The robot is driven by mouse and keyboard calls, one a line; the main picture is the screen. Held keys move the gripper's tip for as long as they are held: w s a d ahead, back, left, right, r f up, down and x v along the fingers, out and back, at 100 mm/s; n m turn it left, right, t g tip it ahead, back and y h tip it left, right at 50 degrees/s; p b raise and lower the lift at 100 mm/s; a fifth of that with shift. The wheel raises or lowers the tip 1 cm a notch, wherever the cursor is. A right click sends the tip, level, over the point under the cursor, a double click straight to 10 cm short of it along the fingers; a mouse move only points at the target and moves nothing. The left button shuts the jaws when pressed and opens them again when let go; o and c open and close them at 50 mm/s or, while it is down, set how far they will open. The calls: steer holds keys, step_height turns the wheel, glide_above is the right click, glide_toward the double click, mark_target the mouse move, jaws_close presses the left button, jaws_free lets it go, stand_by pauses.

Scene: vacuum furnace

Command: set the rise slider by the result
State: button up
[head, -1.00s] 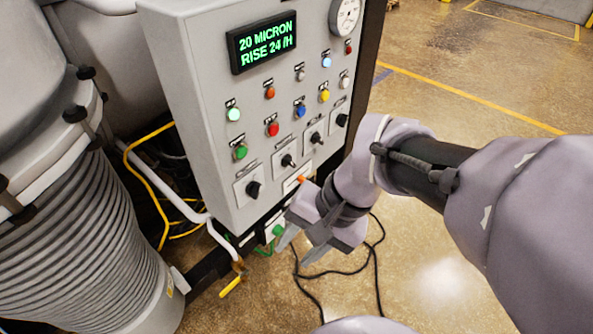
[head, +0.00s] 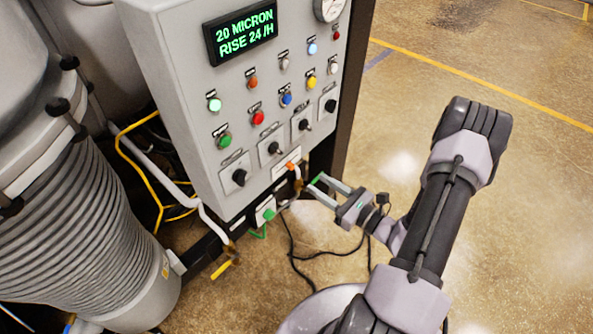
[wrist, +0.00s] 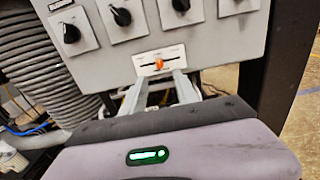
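The rise slider is an orange knob (wrist: 159,63) in a dark slot on a white plate (wrist: 143,70), low on the grey panel. The knob stands near the middle of the slot. In the head view the orange knob (head: 290,166) shows at the panel's lower edge. The green display (head: 240,32) reads "20 MICRON" and "RISE 24 /H". My gripper (head: 317,189) is open and empty, pointing at the panel from the right. In the wrist view my gripper's fingers (wrist: 159,80) reach towards the plate, either side of the knob's line; contact cannot be told.
Black rotary knobs (head: 239,177) sit above the slider, with coloured buttons (head: 258,118) higher up. A green-knobbed box (head: 268,213) and a yellow-handled pipe (head: 222,268) are below. A ribbed cylinder (head: 100,235) stands left. Open floor lies right.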

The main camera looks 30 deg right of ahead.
mark_target(293, 167)
steer(key=b+x, duration=0.1)
steer(key=x, duration=0.8)
steer(key=shift+s, duration=0.1)
jaws_close()
stand_by(0.9)
